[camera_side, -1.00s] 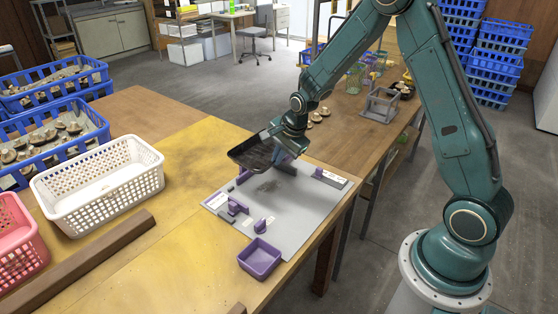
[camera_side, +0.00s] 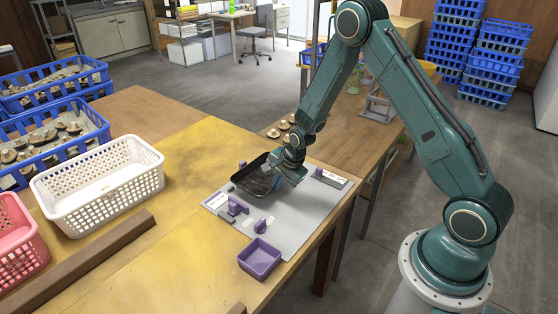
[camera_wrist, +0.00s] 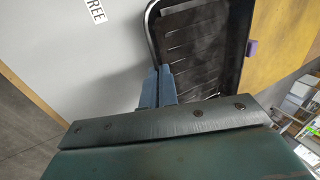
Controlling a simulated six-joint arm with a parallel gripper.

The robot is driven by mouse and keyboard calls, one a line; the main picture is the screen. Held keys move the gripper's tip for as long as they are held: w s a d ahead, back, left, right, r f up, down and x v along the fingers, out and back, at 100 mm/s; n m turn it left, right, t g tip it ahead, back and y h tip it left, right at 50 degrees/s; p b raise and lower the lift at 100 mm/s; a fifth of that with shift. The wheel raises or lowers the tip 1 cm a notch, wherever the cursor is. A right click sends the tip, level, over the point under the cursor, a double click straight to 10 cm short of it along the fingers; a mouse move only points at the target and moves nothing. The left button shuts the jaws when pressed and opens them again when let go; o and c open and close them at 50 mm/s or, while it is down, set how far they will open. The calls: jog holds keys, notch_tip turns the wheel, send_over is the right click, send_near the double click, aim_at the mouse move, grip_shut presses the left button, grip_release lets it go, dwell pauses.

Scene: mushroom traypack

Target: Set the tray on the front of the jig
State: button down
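The black ribbed tray (camera_side: 258,181) is low over the far left part of the grey jig plate (camera_side: 305,212). I cannot tell whether its underside touches the plate. My gripper (camera_side: 276,163) is at the tray's right rim. In the wrist view, its blue fingers (camera_wrist: 158,78) are close together on the rim of the tray (camera_wrist: 195,45). Purple blocks (camera_side: 236,207) stand on the jig near the tray's front edge, and another purple post (camera_side: 260,226) stands farther forward. The tray hides part of the jig.
A small purple bin (camera_side: 260,260) sits at the jig's front edge. A white basket (camera_side: 98,190) stands left on the table, with a brown bar (camera_side: 85,255) before it. Several mushrooms (camera_side: 283,131) lie behind the jig.

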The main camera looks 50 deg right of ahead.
jog(key=shift+f, duration=1.6)
jog(key=shift+f, duration=0.1)
jog(key=c, duration=1.7)
grip_release()
jog(key=v, duration=1.2)
